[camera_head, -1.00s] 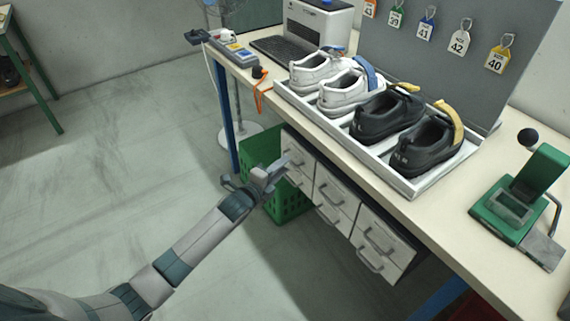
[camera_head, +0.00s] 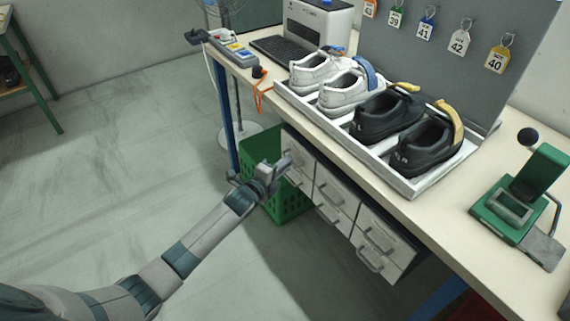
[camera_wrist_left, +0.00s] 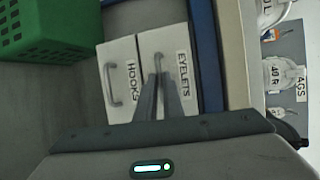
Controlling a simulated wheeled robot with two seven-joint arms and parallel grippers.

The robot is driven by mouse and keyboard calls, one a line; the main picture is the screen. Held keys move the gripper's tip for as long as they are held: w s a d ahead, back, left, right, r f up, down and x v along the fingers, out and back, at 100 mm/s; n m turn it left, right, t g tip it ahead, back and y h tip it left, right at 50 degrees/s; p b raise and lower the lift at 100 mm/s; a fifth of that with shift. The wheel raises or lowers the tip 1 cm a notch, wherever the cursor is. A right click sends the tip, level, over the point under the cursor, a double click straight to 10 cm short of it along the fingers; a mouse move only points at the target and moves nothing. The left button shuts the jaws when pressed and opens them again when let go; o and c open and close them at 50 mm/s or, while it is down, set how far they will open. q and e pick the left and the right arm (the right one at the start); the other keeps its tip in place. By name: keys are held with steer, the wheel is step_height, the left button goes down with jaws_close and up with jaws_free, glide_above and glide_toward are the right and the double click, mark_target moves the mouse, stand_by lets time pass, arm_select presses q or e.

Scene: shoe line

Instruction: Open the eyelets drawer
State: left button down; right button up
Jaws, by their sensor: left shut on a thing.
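The eyelets drawer (camera_wrist_left: 176,46), a white front with a grey bar handle and an "EYELETS" label, is at the left end of the drawer unit under the bench. It shows partly behind my gripper in the head view (camera_head: 294,149). My left gripper (camera_wrist_left: 160,80) is shut on its handle, which the fingers partly hide. In the head view the left gripper (camera_head: 278,170) is at the upper left drawer, which looks closed. The hooks drawer (camera_wrist_left: 121,75) is beside it in the wrist view, with its handle free. My right gripper is not in view.
A green crate (camera_head: 256,151) stands on the floor behind the drawer unit's left end. The bench (camera_head: 340,128) carries a shoe tray (camera_head: 405,187) with white and black shoes and a green press (camera_head: 520,200). The floor before the drawers is clear.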

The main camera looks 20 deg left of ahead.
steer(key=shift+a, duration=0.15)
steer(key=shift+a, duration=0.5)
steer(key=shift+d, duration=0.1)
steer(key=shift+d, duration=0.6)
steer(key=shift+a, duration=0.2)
